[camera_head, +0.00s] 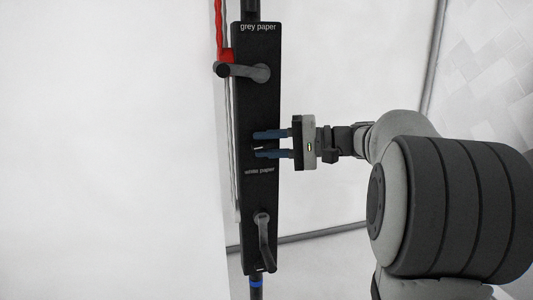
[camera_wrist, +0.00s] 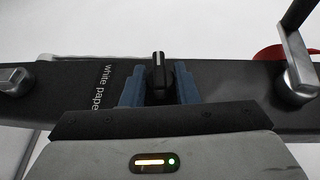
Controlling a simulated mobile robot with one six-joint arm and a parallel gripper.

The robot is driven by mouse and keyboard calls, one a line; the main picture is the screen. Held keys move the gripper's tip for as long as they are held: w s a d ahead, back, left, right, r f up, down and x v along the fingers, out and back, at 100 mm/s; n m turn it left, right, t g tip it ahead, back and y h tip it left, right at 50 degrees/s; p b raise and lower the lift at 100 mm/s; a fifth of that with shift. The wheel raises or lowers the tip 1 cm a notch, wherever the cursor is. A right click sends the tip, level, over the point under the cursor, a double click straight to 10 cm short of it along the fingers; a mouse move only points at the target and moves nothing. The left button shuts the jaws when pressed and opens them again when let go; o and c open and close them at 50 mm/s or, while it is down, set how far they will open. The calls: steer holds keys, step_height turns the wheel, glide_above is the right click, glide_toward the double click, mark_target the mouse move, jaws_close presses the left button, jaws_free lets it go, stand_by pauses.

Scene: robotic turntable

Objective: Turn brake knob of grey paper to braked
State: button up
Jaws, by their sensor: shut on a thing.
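The black panel (camera_head: 260,105) stands upright with the label "grey paper" at its top and "white paper" below its middle. The brake knob of grey paper (camera_wrist: 158,72) is a small black knob on the panel, with a light marking on top in the wrist view. My gripper (camera_head: 257,145) reaches in from the right, just above the "white paper" label. Its two blue fingers (camera_wrist: 157,88) are shut on the knob, one on each side. In the head view the fingers largely hide the knob.
A grey crank handle (camera_head: 245,71) sticks out left near the panel top, beside a red part (camera_head: 225,55). A second crank (camera_head: 265,240) points down near the panel bottom. Both are clear of my gripper. White paper surface fills the left.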

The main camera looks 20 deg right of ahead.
steer(key=shift+f+y+b, duration=0.1)
steer(key=shift+y+b, duration=0.25)
steer(key=shift+y, duration=0.15)
steer(key=shift+o, duration=0.2)
steer(key=shift+m+t, duration=0.3)
steer(key=shift+c, duration=0.2)
steer(key=o, duration=0.7)
steer(key=shift+c, duration=0.2)
steer(key=shift+d, duration=0.1)
steer(key=v, duration=0.7)
steer(key=shift+d+b, duration=0.35)
steer(key=shift+s+a, duration=0.1)
steer(key=shift+s, duration=0.1)
